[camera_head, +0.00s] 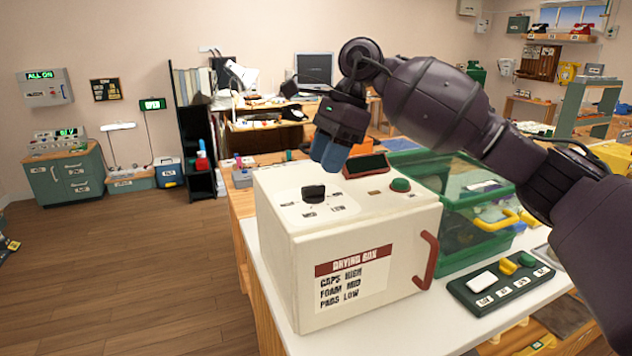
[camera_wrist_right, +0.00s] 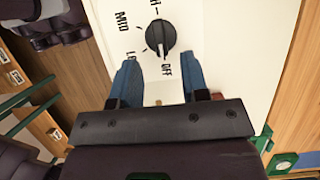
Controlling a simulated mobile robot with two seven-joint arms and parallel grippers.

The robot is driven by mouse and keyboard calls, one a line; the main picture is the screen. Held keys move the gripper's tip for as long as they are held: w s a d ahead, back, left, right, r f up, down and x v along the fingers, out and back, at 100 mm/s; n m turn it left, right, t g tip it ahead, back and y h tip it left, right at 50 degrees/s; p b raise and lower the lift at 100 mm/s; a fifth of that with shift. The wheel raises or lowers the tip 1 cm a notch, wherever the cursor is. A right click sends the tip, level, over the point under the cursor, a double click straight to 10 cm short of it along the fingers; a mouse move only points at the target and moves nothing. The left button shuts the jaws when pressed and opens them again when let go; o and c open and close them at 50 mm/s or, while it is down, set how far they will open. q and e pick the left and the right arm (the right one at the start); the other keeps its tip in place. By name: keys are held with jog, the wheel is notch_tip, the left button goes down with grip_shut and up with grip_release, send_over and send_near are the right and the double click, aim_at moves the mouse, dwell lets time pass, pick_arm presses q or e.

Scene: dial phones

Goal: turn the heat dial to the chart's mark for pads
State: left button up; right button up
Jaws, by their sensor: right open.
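The heat dial (camera_head: 313,192) is a black knob on top of the cream drying box (camera_head: 275,235). In the right wrist view the dial (camera_wrist_right: 160,37) has marks around it reading MID, OFF and partly hidden others. Its pale line seems to point toward OFF. The chart (camera_head: 350,278) on the box front reads caps high, foam mid, pads low. My right gripper (camera_head: 330,151) is above the box, behind the dial in the head view. Its blue fingers (camera_wrist_right: 155,82) are open, empty and apart from the dial. My left gripper is not in view.
A green button (camera_head: 400,185) and a small dark display (camera_head: 366,165) are on the box top. A red handle (camera_head: 427,260) is on its front.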

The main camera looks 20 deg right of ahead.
aim_at(315, 185)
jog(key=shift+x, duration=2.4)
jog(key=shift+c, duration=0.3)
grip_shut()
